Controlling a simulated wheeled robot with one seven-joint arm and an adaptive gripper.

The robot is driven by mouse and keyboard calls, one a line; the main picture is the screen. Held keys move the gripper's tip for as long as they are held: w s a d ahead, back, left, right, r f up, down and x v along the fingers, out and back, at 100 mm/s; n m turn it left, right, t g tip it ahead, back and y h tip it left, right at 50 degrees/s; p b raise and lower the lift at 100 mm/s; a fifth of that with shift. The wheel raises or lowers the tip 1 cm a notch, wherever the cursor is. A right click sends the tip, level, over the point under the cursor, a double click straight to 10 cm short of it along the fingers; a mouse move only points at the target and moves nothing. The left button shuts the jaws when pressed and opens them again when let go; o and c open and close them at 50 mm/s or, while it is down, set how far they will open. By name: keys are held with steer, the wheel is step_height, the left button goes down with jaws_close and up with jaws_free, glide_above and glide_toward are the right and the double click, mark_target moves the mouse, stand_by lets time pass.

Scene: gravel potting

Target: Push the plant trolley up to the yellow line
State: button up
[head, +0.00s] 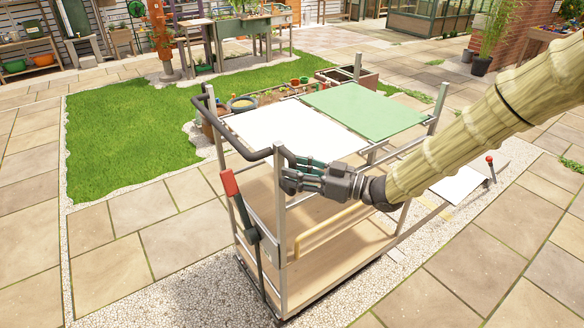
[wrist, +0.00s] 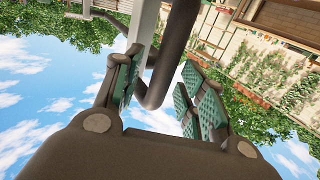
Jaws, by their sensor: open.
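The plant trolley (head: 310,260) is a metal frame with wooden lower shelves and a top holding a white panel and a green panel. It stands on the gravel strip. Its dark bent handle (head: 245,150) runs along the left end. A red-gripped lever (head: 230,184) is on the near left post. My gripper (head: 292,176) is at the handle's near end, by the post. In the wrist view my gripper (wrist: 158,88) is open, with the dark handle bar (wrist: 173,55) between its spread fingers; contact cannot be told. A small yellowish patch (head: 446,214) shows beyond the trolley; I cannot tell if it is the line.
A white plate (head: 458,186) lies on the gravel to the right, beside a red-knobbed lever (head: 489,160). Stone paving (head: 150,220) is open at left and front. Grass (head: 130,135), small pots and a planter (head: 358,80) lie behind the trolley.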

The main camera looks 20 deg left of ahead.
steer(key=shift+a, duration=0.6)
jaws_close()
steer(key=shift+w, duration=0.15)
